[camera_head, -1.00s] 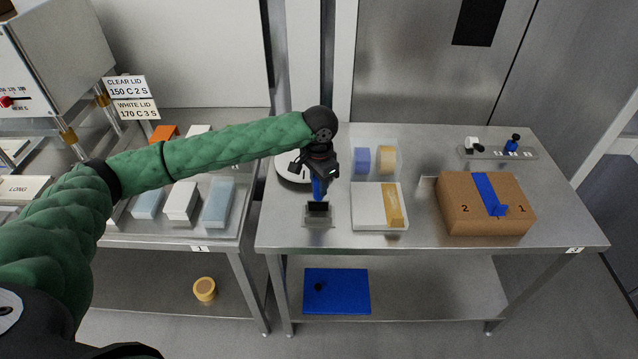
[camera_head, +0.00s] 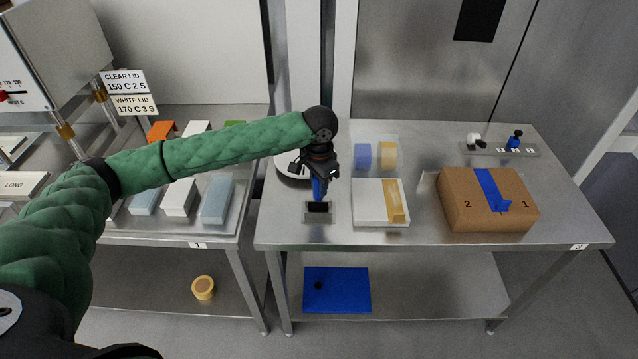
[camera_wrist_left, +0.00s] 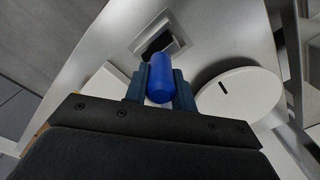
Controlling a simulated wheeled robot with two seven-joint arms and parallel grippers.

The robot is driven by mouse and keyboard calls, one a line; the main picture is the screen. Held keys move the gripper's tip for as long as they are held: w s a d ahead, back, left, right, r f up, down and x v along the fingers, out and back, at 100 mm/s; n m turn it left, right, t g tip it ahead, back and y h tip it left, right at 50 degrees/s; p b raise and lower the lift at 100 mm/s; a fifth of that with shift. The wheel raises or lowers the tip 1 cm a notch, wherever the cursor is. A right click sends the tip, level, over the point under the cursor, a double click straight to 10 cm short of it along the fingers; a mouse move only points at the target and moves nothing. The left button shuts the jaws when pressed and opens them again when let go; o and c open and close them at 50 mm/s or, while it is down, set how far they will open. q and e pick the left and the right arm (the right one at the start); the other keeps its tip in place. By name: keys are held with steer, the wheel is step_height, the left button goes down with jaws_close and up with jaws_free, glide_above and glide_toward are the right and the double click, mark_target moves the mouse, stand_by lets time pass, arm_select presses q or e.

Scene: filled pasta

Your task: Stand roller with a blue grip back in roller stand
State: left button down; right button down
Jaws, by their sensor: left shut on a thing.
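My left gripper (camera_head: 318,176) is shut on the blue grip of the roller (camera_head: 318,188), at the left front of the right table. The grip (camera_wrist_left: 160,78) shows upright between the two fingers in the left wrist view. The roller's dark head is at the roller stand (camera_head: 318,218), a small grey holder with a dark opening; the stand also shows in the left wrist view (camera_wrist_left: 150,27). I cannot tell how deep the head sits in it. My right gripper is in neither view.
A round white device (camera_head: 290,178) stands close behind-left of the stand. A cardboard box (camera_head: 456,215) with blue tape and a rack (camera_head: 495,149) with small handles stand further right.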

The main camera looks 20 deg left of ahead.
arm_select(q)
steer(key=shift+f, duration=0.35)
steer(key=shift+f, duration=0.25)
steer(key=c, duration=1.1)
jaws_free()
